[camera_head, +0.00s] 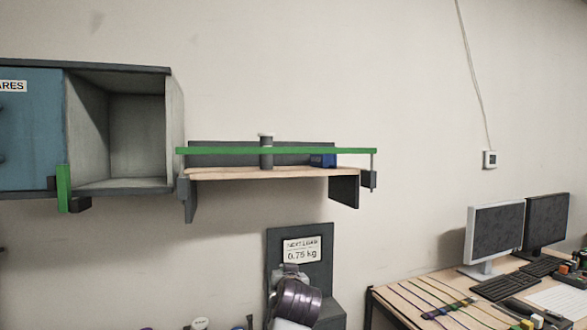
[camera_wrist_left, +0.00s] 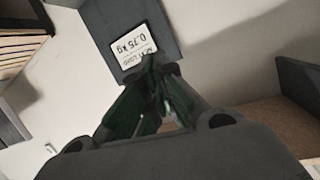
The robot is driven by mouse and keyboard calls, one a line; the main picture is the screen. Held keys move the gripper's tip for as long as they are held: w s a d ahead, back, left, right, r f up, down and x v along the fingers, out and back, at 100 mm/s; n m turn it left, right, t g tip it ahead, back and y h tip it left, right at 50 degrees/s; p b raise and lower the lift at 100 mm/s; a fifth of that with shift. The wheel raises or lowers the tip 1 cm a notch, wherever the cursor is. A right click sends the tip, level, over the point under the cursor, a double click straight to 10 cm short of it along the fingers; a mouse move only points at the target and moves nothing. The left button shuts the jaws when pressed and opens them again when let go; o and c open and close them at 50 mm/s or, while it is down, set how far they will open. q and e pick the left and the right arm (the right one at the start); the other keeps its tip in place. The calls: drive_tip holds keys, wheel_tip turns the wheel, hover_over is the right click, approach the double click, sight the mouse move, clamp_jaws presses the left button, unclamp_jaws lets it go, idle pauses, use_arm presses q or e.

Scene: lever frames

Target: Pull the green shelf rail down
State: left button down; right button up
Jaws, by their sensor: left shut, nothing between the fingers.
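The green shelf rail (camera_head: 220,151) runs level across the front of the wooden wall shelf (camera_head: 225,174), raised above its board. A short arm at its right end drops to a dark block beside the shelf bracket. My left gripper (camera_head: 290,268) is low in the head view, below the shelf and apart from the rail, in front of the weight sign. In the left wrist view my gripper (camera_wrist_left: 158,66) has its fingertips together, shut and empty. I cannot make out the rail in the wrist view. My right gripper is in neither view.
On the shelf stand a grey cylinder with a pale top (camera_head: 266,150) and a blue box (camera_head: 322,160). An open cabinet (camera_head: 172,130) is at the left, with a green upright bar (camera_head: 63,186). A dark panel carries the 0.75 kg sign (camera_head: 301,250). A desk with monitors (camera_head: 495,232) is at right.

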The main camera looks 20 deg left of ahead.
use_arm(q)
drive_tip(key=s+d+r+n+t+y, duration=0.1)
drive_tip(key=d+r+y, duration=0.1)
drive_tip(key=r, duration=1)
drive_tip(key=s+d+r+n+t+y, duration=0.1)
drive_tip(key=d+r+t+y, duration=0.1)
drive_tip(key=r, duration=1.1)
drive_tip(key=s+d+r+n+t+y, duration=0.1)
drive_tip(key=d+r+n+y, duration=0.1)
drive_tip(key=r, duration=1)
drive_tip(key=shift+s+d+r+t, duration=0.3)
drive_tip(key=shift+s+d+r, duration=0.05)
drive_tip(key=shift+d+r, duration=0.1)
wheel_tip(320, 180, up, 3)
drive_tip(key=p, duration=0.5)
hover_over(289, 151)
drive_tip(key=s+d, duration=0.1)
drive_tip(key=d, duration=0.1)
drive_tip(key=shift+s+a+f, duration=0.1)
drive_tip(key=shift+a+f, duration=0.1)
drive_tip(key=shift+f, duration=1.7)
drive_tip(key=shift+f, duration=0.1)
